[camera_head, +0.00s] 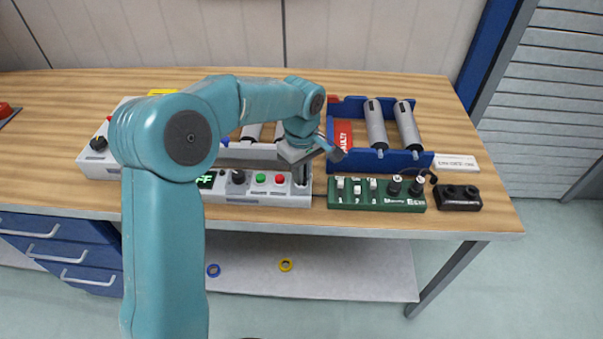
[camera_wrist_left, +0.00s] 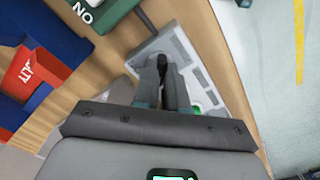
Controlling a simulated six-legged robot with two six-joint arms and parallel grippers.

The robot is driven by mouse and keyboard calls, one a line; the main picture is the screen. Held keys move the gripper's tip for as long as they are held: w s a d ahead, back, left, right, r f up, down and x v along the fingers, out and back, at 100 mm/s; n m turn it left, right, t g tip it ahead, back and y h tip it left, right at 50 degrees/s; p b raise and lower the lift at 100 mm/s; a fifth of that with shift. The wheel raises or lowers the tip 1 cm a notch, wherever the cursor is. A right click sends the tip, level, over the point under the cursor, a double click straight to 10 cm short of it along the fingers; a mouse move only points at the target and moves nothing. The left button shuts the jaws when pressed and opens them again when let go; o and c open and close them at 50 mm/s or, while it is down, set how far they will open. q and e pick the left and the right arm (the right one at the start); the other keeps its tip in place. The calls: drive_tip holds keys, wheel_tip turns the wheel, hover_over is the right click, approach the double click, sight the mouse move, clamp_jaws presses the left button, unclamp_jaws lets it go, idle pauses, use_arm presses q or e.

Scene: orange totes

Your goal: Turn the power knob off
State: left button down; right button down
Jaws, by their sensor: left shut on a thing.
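A grey control box (camera_head: 220,193) lies along the table's front edge. It carries a black knob (camera_head: 238,176), a green button (camera_head: 260,179), a red button (camera_head: 280,179) and a display (camera_head: 206,180) with green letters, of which "FF" shows beside my arm. My left gripper (camera_head: 301,178) points down at the box's right end, right of the red button. In the left wrist view its fingers (camera_wrist_left: 164,68) are shut on a small dark part (camera_wrist_left: 162,61), likely a knob, on the grey box (camera_wrist_left: 178,45). The fingers hide most of this part. My right gripper is not in view.
A green switch box (camera_head: 345,197) with white switches and black knobs stands just right. A small black box (camera_head: 459,198) lies beyond it. A blue rack (camera_head: 400,160) with grey cylinders stands behind. My left arm hides part of the table's left side.

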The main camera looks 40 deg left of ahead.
use_arm(q)
drive_tip(key=shift+r+n, duration=0.1)
drive_tip(key=shift+n, duration=0.2)
drive_tip(key=c, duration=1.2)
unclamp_jaws()
wheel_tip(320, 180, up, 16)
drive_tip(key=shift+r+p, duration=0.15)
drive_tip(key=shift+p, duration=0.55)
